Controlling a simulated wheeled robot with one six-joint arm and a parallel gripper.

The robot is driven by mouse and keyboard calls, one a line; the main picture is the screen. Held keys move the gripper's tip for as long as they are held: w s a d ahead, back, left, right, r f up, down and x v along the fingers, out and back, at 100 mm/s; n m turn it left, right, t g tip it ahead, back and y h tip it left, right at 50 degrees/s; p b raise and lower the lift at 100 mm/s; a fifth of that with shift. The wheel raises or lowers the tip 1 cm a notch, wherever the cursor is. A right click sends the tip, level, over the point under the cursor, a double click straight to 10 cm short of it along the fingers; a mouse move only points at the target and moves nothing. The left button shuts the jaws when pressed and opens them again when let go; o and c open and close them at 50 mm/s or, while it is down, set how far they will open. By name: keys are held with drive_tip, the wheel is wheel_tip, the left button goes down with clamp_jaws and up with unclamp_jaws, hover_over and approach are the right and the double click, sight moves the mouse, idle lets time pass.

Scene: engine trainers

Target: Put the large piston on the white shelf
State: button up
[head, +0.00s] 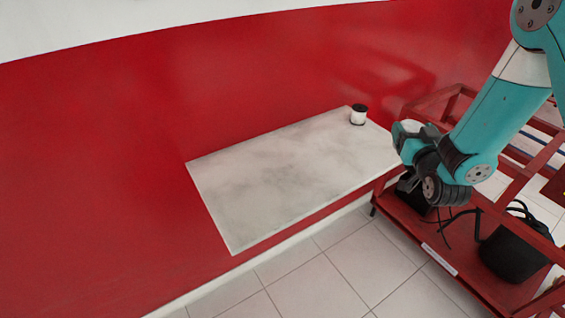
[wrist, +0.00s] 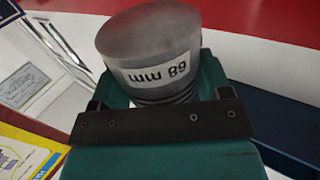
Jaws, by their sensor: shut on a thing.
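The large piston (wrist: 150,45) is a grey metal cylinder with a white label reading "89 mm", upside down in the wrist view. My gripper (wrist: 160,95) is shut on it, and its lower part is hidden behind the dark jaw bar. In the head view my gripper (head: 410,140) is at the right end of the white shelf (head: 270,175), and only a little pale grey of the piston shows there. The shelf is a pale, marbled board against the red wall. I cannot tell how high the gripper is above it.
A small white cylinder with a black top (head: 358,115) stands at the shelf's back right corner. The rest of the shelf is bare. A red cart frame (head: 440,255) with black items and cables (head: 515,250) stands to the right. Tiled floor (head: 320,280) lies in front.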

drive_tip(key=w+a+f+n+y+b, duration=0.2)
drive_tip(key=w+a+y+b, duration=0.15)
drive_tip(key=a+b, duration=0.55)
drive_tip(key=s+a+r+n+g+y+b, duration=0.2)
drive_tip(key=s+a+y+b, duration=0.1)
drive_tip(key=a+b, duration=0.35)
drive_tip(key=s+a+r+n+g+y+b, duration=0.1)
drive_tip(key=s+a+r+n+y+b, duration=0.15)
drive_tip(key=a+b, duration=0.4)
drive_tip(key=s+a+r+n+g+y+b, duration=0.2)
drive_tip(key=s+a+r+y+b, duration=0.1)
drive_tip(key=a+b, duration=0.3)
drive_tip(key=b, duration=0.2)
hover_over(288, 201)
wheel_tip(288, 201, down, 15)
drive_tip(key=shift+f+b, duration=0.75)
drive_tip(key=shift+f, duration=1.5)
drive_tip(key=shift+f, duration=0.1)
drive_tip(key=shift+f+b, duration=0.15)
drive_tip(key=shift+b, duration=0.15)
drive_tip(key=o, duration=1.1)
